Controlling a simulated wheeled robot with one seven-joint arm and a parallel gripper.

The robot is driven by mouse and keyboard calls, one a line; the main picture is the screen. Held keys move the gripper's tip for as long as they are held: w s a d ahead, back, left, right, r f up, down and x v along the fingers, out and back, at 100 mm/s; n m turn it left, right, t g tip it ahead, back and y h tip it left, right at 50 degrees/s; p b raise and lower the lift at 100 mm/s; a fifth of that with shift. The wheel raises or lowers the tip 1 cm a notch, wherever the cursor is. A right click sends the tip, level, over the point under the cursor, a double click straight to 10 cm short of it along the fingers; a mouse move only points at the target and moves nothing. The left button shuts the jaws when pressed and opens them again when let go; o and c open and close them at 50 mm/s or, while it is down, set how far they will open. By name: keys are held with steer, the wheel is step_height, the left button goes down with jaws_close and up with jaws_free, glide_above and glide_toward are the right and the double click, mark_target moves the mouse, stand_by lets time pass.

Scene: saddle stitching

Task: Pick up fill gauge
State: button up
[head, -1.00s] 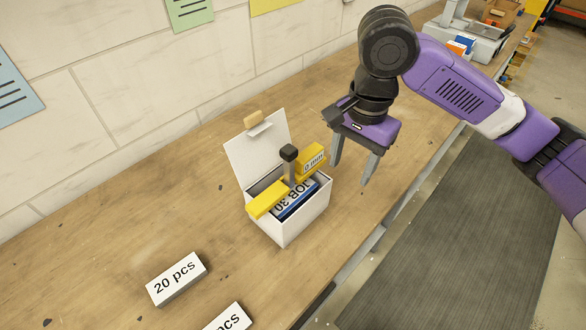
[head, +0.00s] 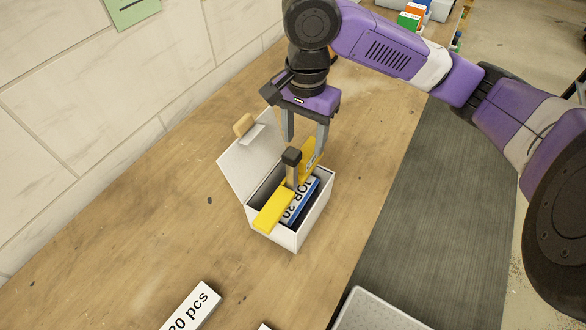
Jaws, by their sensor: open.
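The fill gauge is a yellow bar (head: 274,211) with a dark upright handle and black knob (head: 291,157). It lies across the top of an open white box (head: 272,238) in the head view. Its far end, which bore the "0 mm" label, is partly behind my gripper's finger. My gripper (head: 305,141) is open, pointing down, above and just behind the knob. No hold on the gauge shows. Inside the box is a blue and white item marked "JOB 30" (head: 300,203).
The box's lid (head: 250,150) stands open on the left, close to my gripper. A "20 pcs" block (head: 190,308) lies at the front. A grey tray (head: 372,312) shows at the lower right. The wooden bench (head: 130,235) is clear left of the box.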

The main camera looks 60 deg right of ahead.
mark_target(291, 180)
steer(key=shift+s+a+f+p, duration=0.1)
steer(key=shift+f+p, duration=0.1)
steer(key=shift+f, duration=1.3)
steer(key=shift+s+f+p, duration=0.1)
steer(key=shift+f+p, duration=0.1)
steer(key=shift+f, duration=1.25)
jaws_close()
